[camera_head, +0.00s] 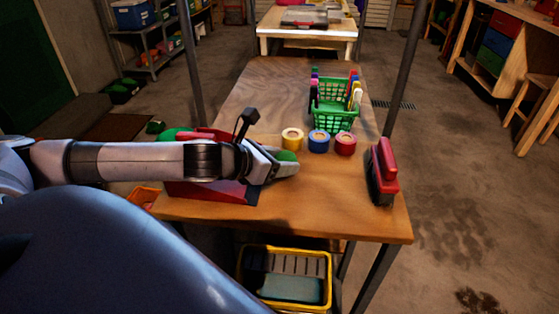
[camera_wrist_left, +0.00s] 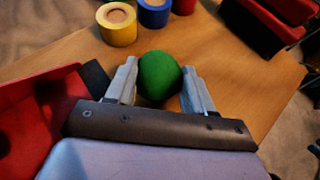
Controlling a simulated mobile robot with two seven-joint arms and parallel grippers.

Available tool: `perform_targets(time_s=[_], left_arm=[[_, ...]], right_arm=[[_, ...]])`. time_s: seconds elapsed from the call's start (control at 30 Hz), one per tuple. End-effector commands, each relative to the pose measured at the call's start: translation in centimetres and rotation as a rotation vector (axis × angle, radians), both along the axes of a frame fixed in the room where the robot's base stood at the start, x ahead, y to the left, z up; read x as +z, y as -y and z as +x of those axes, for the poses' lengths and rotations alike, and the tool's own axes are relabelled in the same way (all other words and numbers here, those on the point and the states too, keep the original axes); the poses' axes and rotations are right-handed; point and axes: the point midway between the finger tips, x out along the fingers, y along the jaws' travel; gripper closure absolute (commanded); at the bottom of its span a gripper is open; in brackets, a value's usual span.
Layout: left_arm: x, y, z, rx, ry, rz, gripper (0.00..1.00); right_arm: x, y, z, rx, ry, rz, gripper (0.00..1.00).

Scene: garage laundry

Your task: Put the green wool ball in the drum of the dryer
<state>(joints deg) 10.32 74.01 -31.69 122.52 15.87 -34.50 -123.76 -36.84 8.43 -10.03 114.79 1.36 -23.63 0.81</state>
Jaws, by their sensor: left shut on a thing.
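The green wool ball (camera_wrist_left: 160,76) sits between the two fingers of my left gripper (camera_wrist_left: 160,88) in the left wrist view. In the head view, the top of the ball (camera_head: 287,156) shows at the fingertips of my left gripper (camera_head: 286,164), over the wooden table. The gripper is shut on the ball. I cannot tell whether the ball touches the tabletop. My right gripper is not in view. I see no dryer or drum in either view.
A red dustpan-like thing (camera_head: 228,190) lies under my left arm. Yellow, blue and red tape rolls (camera_head: 319,141) stand just beyond the gripper, before a green basket (camera_head: 333,117) of markers. A red brush (camera_head: 383,170) is at the right edge. A yellow crate (camera_head: 328,279) is below.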

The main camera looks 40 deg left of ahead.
Motion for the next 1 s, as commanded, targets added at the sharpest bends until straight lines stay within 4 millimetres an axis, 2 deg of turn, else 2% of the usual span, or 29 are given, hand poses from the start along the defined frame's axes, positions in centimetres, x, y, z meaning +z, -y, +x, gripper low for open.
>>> perform_targets(time_s=[0.1, 0.13, 0.2, 0.57, 1.0], left_arm=[[-0.3, 0.0, 0.0, 0.000, 0.000, 0.000, 0.77], [-0.3, 0.0, 0.0, 0.000, 0.000, 0.000, 0.41], [-0.2, 0.0, 0.0, 0.000, 0.000, 0.000, 0.22], [0.2, 0.0, 0.0, -0.001, 0.001, 0.001, 0.22], [1.8, -0.8, -3.2, 0.002, 0.001, 0.009, 0.22]], right_arm=[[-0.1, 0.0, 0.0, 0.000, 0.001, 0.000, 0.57], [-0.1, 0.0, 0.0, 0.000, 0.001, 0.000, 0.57], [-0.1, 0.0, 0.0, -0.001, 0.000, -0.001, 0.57], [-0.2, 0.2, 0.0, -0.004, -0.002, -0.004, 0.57], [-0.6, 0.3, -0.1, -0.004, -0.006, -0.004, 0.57]])
